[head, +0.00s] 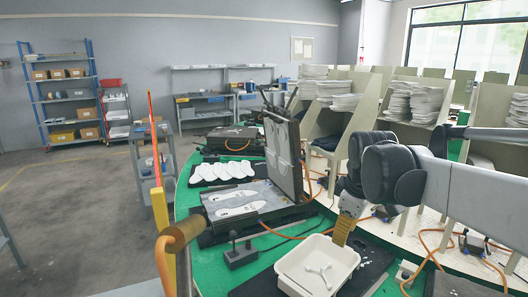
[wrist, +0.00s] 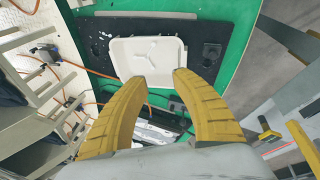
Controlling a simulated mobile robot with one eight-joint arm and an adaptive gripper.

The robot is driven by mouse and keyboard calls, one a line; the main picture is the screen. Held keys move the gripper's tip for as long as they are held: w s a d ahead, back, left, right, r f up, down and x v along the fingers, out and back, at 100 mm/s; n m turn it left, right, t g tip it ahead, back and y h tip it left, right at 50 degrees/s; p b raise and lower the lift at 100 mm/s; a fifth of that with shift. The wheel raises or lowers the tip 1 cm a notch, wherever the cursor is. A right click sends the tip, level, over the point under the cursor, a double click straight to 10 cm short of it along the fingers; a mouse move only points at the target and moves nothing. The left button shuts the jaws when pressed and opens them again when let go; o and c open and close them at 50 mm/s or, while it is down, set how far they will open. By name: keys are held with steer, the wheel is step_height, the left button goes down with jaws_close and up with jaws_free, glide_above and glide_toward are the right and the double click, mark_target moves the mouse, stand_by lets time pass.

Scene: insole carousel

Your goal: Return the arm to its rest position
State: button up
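My arm reaches in from the right in the head view, with dark joint covers and a pale grey link. My gripper (head: 343,230) points down beside the right rim of a white tray (head: 291,281). In the wrist view the two ribbed yellow fingers of my gripper (wrist: 161,79) are apart with nothing between them. The white tray (wrist: 127,55) lies beyond the fingertips. A small white three-armed piece (head: 320,275) lies in the tray. Whether the fingers touch the tray cannot be told.
An open hinged press (head: 285,155) stands on the green carousel top (head: 187,200), with insole shapes on its lower plate. White insoles (head: 222,171) lie on a black mat behind it. Dividers with insole stacks (head: 410,102) stand at right. Orange cables cross the surface. Floor at left is open.

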steer(key=s+f+m+t, duration=0.2)
steer(key=s+m, duration=0.3)
steer(key=s, duration=0.5)
steer(key=s+f+m+t, duration=0.1)
steer(key=s+f+m, duration=0.3)
steer(key=s, duration=0.6)
steer(key=shift+s+a+f+m+t, duration=0.25)
steer(key=shift+a+m+t, duration=0.15)
steer(key=shift+m, duration=0.3)
